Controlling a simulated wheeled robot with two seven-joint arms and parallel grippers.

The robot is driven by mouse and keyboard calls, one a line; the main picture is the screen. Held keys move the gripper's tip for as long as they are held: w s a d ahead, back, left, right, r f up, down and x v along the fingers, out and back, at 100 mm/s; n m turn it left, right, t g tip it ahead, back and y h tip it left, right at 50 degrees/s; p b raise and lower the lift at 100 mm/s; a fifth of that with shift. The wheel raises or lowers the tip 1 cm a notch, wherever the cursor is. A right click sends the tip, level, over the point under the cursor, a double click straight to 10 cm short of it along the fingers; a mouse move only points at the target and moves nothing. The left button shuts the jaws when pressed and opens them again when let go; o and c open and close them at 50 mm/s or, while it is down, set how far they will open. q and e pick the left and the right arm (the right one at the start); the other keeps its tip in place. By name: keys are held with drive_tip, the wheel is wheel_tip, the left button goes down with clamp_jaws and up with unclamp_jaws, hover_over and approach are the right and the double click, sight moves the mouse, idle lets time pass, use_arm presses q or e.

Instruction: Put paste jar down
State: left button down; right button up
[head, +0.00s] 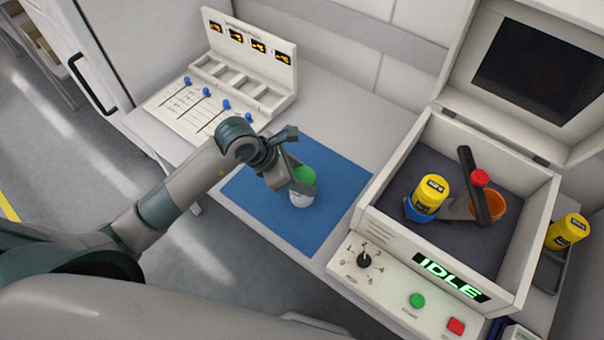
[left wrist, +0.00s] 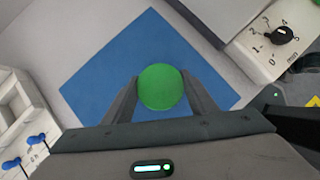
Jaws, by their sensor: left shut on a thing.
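The paste jar (head: 301,196) has a white body and a green lid. It stands upright over the blue mat (head: 262,217). I cannot tell whether its base touches the mat. My left gripper (head: 303,180) is shut on the jar, with a finger on each side near the lid. In the left wrist view, the green lid (left wrist: 161,87) sits between the two fingers of my left gripper (left wrist: 162,92), with the blue mat (left wrist: 95,75) behind it. My right gripper is not in view.
Right of the mat stands an open machine (head: 392,213) reading IDLE, with a dial, green and red buttons. Inside are a yellow jar (head: 430,194) and an orange cup (head: 488,205). Another yellow jar (head: 567,231) stands at right. A panel with blue-knobbed sliders (head: 190,115) is behind left.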

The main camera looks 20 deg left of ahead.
use_arm(q)
drive_tip(key=c, duration=0.7)
unclamp_jaws()
drive_tip(key=shift+c, duration=0.2)
drive_tip(key=b+v, duration=0.2)
drive_tip(key=v, duration=1)
